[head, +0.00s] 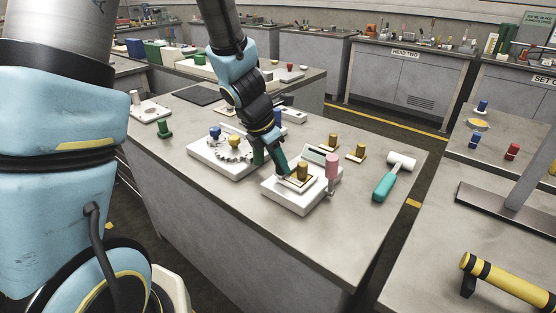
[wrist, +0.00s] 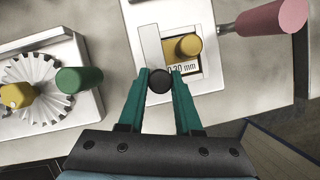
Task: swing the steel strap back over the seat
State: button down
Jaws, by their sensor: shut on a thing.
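A white fixture block (head: 290,199) stands near the table's front right; it also shows in the wrist view (wrist: 134,23). Its seat holds a pale-framed plate (wrist: 187,68) with a gold knob (wrist: 188,45) and a label that reads about "0.20 mm". A pale strip (wrist: 151,43), which looks like the steel strap, runs along the plate's left side from a round black knob (wrist: 160,80). My gripper (wrist: 160,84) is shut on this black knob, its teal fingers on either side. In the head view my gripper (head: 281,167) is at the block's left; the knob is hidden there.
A pink handle (head: 331,168) stands upright at the block's right. A second white fixture (head: 216,159) with a toothed ring and a green peg (wrist: 78,80) is close on the left. Gold-knobbed plates (head: 357,154) lie behind, and a teal-handled mallet (head: 385,185) lies to the right.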

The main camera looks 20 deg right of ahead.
dwell(0.3)
jog(key=c, duration=0.6)
grip_release()
jog(key=p+v, duration=0.3)
jog(key=v, duration=0.7)
jog(key=shift+r, duration=0.4)
jog(key=shift+a, duration=0.15)
jog(key=s+a+f+m+y, duration=0.1)
jog(key=a+m+y, duration=0.3)
jog(key=a+m, duration=1.7)
jog(key=a, duration=0.4)
jog(key=shift+a+m+t, duration=0.3)
jog(key=shift+a, duration=0.05)
